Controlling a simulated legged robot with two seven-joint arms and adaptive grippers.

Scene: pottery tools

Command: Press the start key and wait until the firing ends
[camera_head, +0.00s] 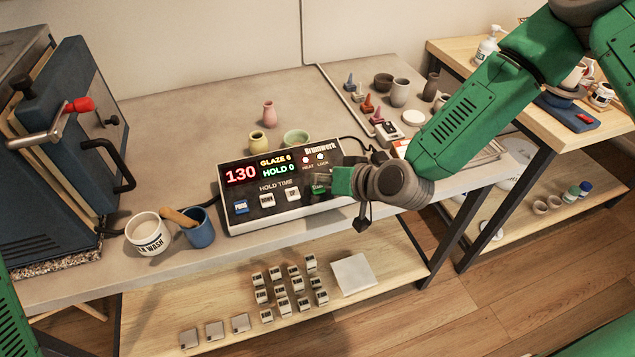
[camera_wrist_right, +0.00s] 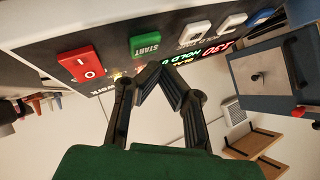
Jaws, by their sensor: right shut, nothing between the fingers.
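The controller box (camera_head: 262,214) stands on the grey bench. Its display (camera_head: 241,174) reads 130, GLAZE 6 and HOLD 0, and the lamp above HEAT glows red. The green START key (camera_wrist_right: 145,43) shows clearly in the right wrist view, with a red switch (camera_wrist_right: 80,64) beside it. In the head view the key (camera_head: 318,190) is partly hidden by my right gripper (camera_head: 332,187). The right fingers (camera_wrist_right: 157,72) are shut and empty, with their tips close to the key. I cannot tell whether they touch it. My left gripper is out of view.
The blue kiln (camera_head: 50,200) with a red-tipped latch (camera_head: 79,105) stands at left. A white mug (camera_head: 147,235) and blue cup (camera_head: 200,230) stand left of the controller. Small vases (camera_head: 269,115) and a green bowl (camera_head: 296,137) stand behind it. Small blocks lie on the lower shelf.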

